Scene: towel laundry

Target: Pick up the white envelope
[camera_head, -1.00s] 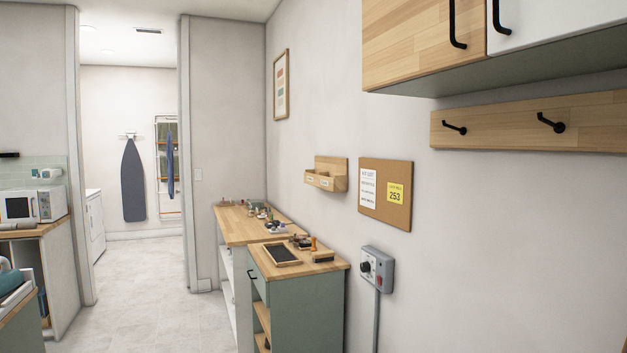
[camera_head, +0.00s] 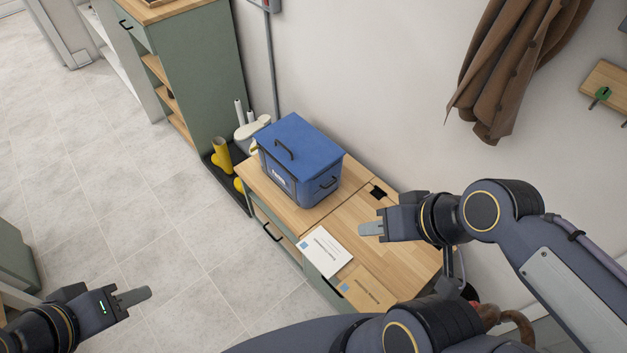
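The white envelope (camera_head: 324,251) lies flat on the wooden top of a low cabinet, near its front edge. A tan envelope (camera_head: 366,290) lies beside it, nearer to me. My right gripper (camera_head: 371,229) is over the cabinet top, just right of the white envelope and apart from it. Its fingers show edge-on, so its opening cannot be told. My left gripper (camera_head: 135,297) is at the lower left over the floor, far from the envelope, and its fingers also show edge-on. No held thing shows at either gripper.
A blue lidded box (camera_head: 300,165) stands on the low cabinet (camera_head: 352,232) behind the white envelope. A green shelf cabinet (camera_head: 195,70) and yellow boots (camera_head: 222,155) are further left. A brown coat (camera_head: 520,65) hangs on the wall. The tiled floor (camera_head: 130,200) at left is clear.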

